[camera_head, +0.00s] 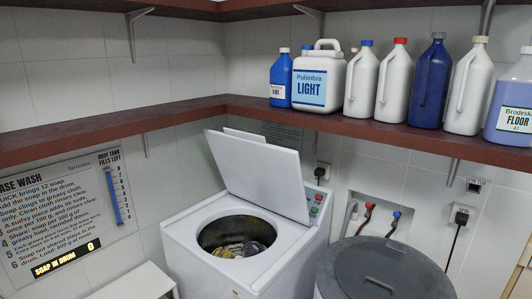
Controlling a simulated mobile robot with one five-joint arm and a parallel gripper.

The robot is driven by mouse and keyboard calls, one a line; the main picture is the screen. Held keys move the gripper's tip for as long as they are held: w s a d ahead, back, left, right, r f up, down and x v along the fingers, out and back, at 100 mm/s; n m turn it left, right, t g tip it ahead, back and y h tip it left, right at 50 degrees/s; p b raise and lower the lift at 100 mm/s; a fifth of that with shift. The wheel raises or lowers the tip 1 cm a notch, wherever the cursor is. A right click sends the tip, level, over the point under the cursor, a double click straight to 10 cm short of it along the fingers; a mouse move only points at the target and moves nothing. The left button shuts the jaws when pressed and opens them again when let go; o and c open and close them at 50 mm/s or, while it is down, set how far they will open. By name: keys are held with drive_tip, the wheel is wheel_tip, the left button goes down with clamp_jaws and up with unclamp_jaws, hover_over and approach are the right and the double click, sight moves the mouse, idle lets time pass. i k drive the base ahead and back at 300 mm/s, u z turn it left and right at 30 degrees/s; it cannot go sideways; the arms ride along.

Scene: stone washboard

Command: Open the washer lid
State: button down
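The white washer (192,268) stands against the tiled wall near the middle. Its white lid (262,172) is raised and leans up and back, tilted, above the top of the machine. The round drum opening (237,218) is uncovered. Grey and yellowish pieces (242,249) lie inside it; I cannot tell exactly what they are. A control strip with small green and red buttons (316,205) is at the washer's back right, partly hidden by the lid. My gripper does not show in this view.
A dark lidded round bin (385,272) stands close to the washer's right. A brown shelf (440,146) with several bottles (392,82) runs above. Hoses with red and blue taps (382,215) are on the wall. A white slab (135,283) is at lower left.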

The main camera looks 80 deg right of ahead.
sight(268, 176)
drive_tip(key=k, duration=0.65)
drive_tip(key=z, duration=0.75)
drive_tip(key=i, duration=1.5)
drive_tip(key=u, duration=2.2)
